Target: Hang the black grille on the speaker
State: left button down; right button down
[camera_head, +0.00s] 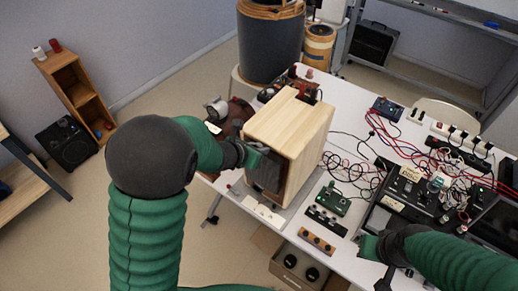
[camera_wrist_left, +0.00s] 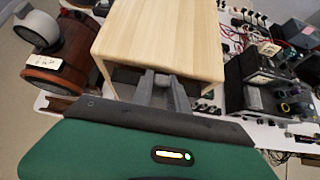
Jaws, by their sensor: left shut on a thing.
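The speaker is a light wooden box (camera_head: 290,125) standing near the front left edge of the white table; its top also fills the middle of the left wrist view (camera_wrist_left: 160,35). The black grille (camera_head: 265,174) is a dark panel at the speaker's front face, partly hidden by my gripper. Whether it touches the speaker all round I cannot tell. My left gripper (camera_head: 254,156) is shut on the grille near its upper part; its grey fingers show in the left wrist view (camera_wrist_left: 164,90). My right gripper (camera_head: 378,268) is low at the right, away from the speaker, its jaws unclear.
Right of the speaker lie a green circuit board (camera_head: 333,200), tangled cables and black equipment (camera_head: 405,190). A dark red and grey device (camera_wrist_left: 50,60) stands left of the speaker. A large dark drum (camera_head: 270,45) is behind. A cardboard box (camera_head: 300,268) sits below the table edge.

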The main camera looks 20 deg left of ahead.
pick_arm(q)
jog(key=shift+w, duration=0.25)
jog(key=shift+b, duration=0.35)
dwell(0.9)
jog(key=shift+f+b, duration=0.65)
jog(key=shift+b, duration=0.2)
dwell(1.0)
jog(key=c, duration=1.2)
grip_release()
jog(key=shift+s, duration=0.1)
